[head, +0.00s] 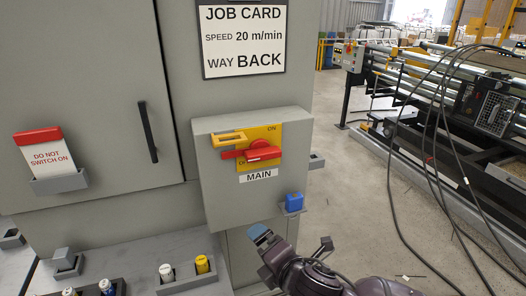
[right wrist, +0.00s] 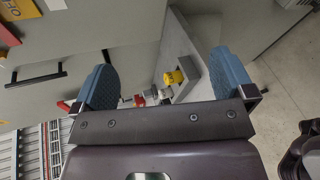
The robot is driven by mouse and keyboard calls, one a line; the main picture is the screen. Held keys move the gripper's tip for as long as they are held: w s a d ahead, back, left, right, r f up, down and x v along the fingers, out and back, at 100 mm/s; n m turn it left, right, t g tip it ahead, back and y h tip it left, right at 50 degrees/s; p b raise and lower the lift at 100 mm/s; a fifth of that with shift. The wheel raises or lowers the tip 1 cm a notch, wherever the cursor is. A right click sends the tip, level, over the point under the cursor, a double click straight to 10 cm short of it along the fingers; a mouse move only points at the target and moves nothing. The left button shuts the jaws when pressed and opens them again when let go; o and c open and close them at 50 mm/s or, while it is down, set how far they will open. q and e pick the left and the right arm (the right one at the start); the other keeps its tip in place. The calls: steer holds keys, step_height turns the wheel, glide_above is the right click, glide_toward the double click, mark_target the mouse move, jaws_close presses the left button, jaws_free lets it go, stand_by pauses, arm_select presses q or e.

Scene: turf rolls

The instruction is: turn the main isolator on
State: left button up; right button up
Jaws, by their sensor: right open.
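The main isolator (head: 258,148) is a yellow plate on a grey box above a MAIN label. Its red handle (head: 262,153) lies roughly horizontal, its end towards the left. ON shows at the plate's upper right; lettering at the lower left is partly hidden by the handle. A yellow hasp-like piece (head: 228,138) sits at the plate's upper left. My right gripper (head: 262,236) is below the box, apart from the handle. In the right wrist view its blue fingers (right wrist: 166,82) are spread, with nothing held between them. My left gripper is not in view.
A blue block, perhaps a padlock (head: 294,201), sits in a holder at the box's lower right. A DO NOT SWITCH ON tag (head: 47,158) stands in a holder on the left. A tray (head: 190,281) with white and yellow pieces lies below. Cables hang at right.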

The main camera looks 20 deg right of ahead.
step_height(320, 180, up, 9)
steer(key=w+n+t+h, duration=0.1)
steer(key=n+t, duration=0.1)
steer(key=n, duration=0.5)
steer(key=n+t+h+p, duration=0.1)
steer(key=n+t+h, duration=0.15)
steer(key=n, duration=0.35)
glide_toward(265, 157)
steer(key=shift+y, duration=0.45)
steer(key=w, duration=1.1)
steer(key=shift+w+d+f+p, duration=0.1)
steer(key=shift+w+d+p, duration=0.05)
steer(key=shift+p, duration=0.25)
steer(key=c, duration=0.7)
